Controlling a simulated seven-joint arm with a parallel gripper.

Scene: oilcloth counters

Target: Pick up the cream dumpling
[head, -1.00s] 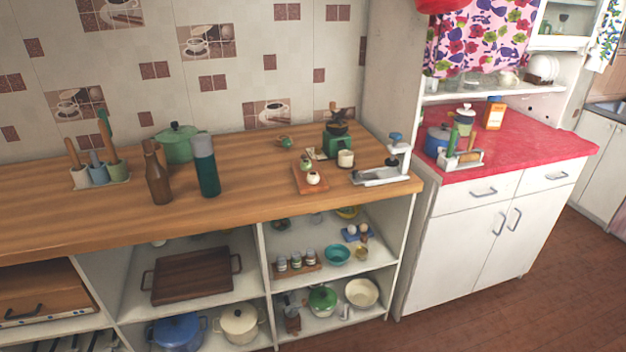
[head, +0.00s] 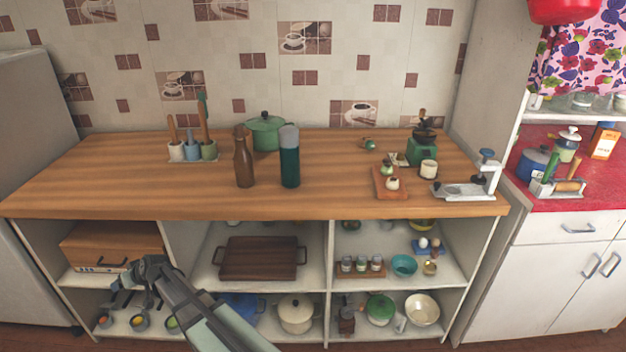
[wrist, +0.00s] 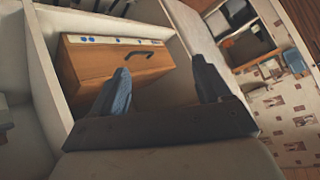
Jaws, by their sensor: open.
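The cream dumpling (head: 392,184) is small and round. It sits at the front of a small reddish-brown board (head: 380,190) on the right part of the wooden counter. A green-and-cream piece (head: 387,169) sits behind it on the same board. My gripper (head: 122,284) is at the lower left in the head view, in front of the left shelves and below the counter top, far from the dumpling. In the wrist view my gripper (wrist: 164,82) has its two fingers wide apart with nothing between them. The dumpling is not seen in the wrist view.
A white cup (head: 428,170), a green grinder (head: 421,150) and a metal press (head: 468,188) stand right of the board. A brown bottle (head: 244,165) and a green flask (head: 289,165) stand at mid-counter. A wooden box (wrist: 115,70) is near my gripper. The counter's front left is clear.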

